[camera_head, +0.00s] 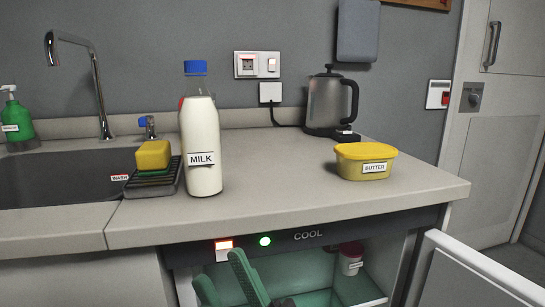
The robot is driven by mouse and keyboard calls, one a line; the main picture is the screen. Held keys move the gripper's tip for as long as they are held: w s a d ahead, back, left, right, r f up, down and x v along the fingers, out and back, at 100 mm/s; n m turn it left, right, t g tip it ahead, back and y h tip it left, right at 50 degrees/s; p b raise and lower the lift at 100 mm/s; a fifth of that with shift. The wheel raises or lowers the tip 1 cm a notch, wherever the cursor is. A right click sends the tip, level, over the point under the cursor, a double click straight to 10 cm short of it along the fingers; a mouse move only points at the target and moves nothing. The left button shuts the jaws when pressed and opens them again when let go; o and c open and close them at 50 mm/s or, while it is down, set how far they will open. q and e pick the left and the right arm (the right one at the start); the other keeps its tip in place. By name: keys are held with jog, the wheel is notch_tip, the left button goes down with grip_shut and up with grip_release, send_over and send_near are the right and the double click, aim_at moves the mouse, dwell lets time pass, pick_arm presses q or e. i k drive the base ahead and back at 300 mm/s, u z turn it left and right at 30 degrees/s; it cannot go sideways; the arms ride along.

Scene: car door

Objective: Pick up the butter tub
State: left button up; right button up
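The butter tub (364,162) is yellow with a rounded lid and a white BUTTER label. It stands upright on the right part of the worktop (290,188), near the front edge. My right gripper (221,270) shows at the bottom centre as two green fingers. They are apart, with nothing seen between them. It is below the worktop edge, in front of the open cool compartment, low and to the left of the tub and not touching it. Its lower part is cut off by the frame. My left gripper is not in view.
A milk bottle (203,150) stands left of the tub; a kettle (325,103) stands behind it. A sponge (153,155) sits on a rack by the sink (65,178). The open white door (465,275) juts out lower right. A red-lidded jar (351,260) is inside the compartment.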

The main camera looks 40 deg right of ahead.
aim_at(358, 161)
jog(key=u, duration=0.25)
jog(key=k, duration=0.9)
jog(key=z, duration=1.05)
jog(key=i, duration=0.5)
jog(key=u, duration=0.05)
